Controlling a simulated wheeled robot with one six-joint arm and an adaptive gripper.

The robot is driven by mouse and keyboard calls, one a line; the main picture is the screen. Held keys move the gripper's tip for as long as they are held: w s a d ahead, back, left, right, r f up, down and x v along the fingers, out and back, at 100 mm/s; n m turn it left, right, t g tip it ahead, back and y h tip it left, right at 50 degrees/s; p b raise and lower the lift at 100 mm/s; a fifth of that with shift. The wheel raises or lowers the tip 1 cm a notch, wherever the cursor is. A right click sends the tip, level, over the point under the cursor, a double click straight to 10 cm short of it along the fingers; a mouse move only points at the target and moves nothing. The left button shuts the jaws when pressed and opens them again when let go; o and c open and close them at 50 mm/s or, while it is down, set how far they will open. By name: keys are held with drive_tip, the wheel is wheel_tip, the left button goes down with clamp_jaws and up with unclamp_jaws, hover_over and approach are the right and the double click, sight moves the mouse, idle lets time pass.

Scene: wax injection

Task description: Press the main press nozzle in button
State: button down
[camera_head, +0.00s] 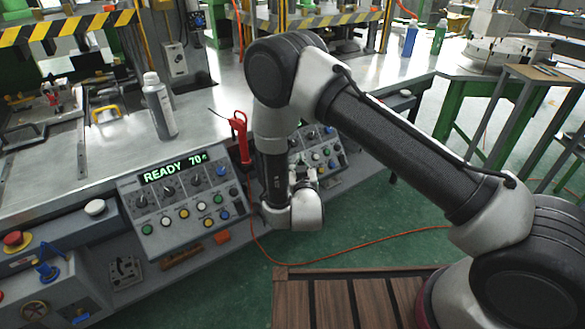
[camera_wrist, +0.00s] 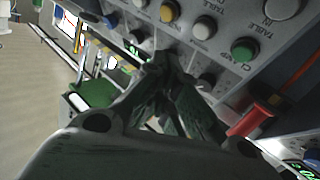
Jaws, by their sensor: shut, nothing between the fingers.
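A grey button panel (camera_head: 343,158) stands partly hidden behind my arm in the head view. The same kind of panel fills the top of the wrist view, with a yellow button (camera_wrist: 169,11), a white button (camera_wrist: 203,27), a green button (camera_wrist: 245,50) and a larger pale button (camera_wrist: 282,7). Labels reading "TABLE", "CLAMP" and "IN" show, tilted. I cannot tell which button is the main press nozzle in one. My gripper (camera_wrist: 172,62) is shut and empty, its tips in front of the panel's lower edge; contact cannot be told. In the head view my gripper (camera_head: 303,180) is small and partly hidden.
A second panel (camera_head: 180,195) with a "READY 70" display stands at left. A red-handled tool (camera_head: 239,130) hangs between the panels; a red part (camera_wrist: 252,119) shows in the wrist view. A grey bottle (camera_head: 159,106) stands on the metal table. Green floor lies in front.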

drive_tip(key=shift+w+a+f, duration=0.45)
drive_tip(key=shift+w+f, duration=0.2)
drive_tip(key=shift+w+a+f, duration=0.4)
drive_tip(key=shift+w+f, duration=0.25)
idle(0.6)
drive_tip(key=shift+w+a+f, duration=0.2)
drive_tip(key=shift+w+f, duration=0.05)
drive_tip(key=shift+w+a+f, duration=0.15)
drive_tip(key=shift+w+f, duration=0.1)
idle(0.9)
drive_tip(key=shift+s+r, duration=0.1)
drive_tip(key=shift+s+d+r, duration=0.35)
drive_tip(key=shift+s+r, duration=0.1)
idle(0.4)
drive_tip(key=shift+s+d+r, duration=0.55)
drive_tip(key=shift+s+r, duration=0.25)
drive_tip(key=shift+s+d+r, duration=0.5)
drive_tip(key=shift+s+r, duration=0.3)
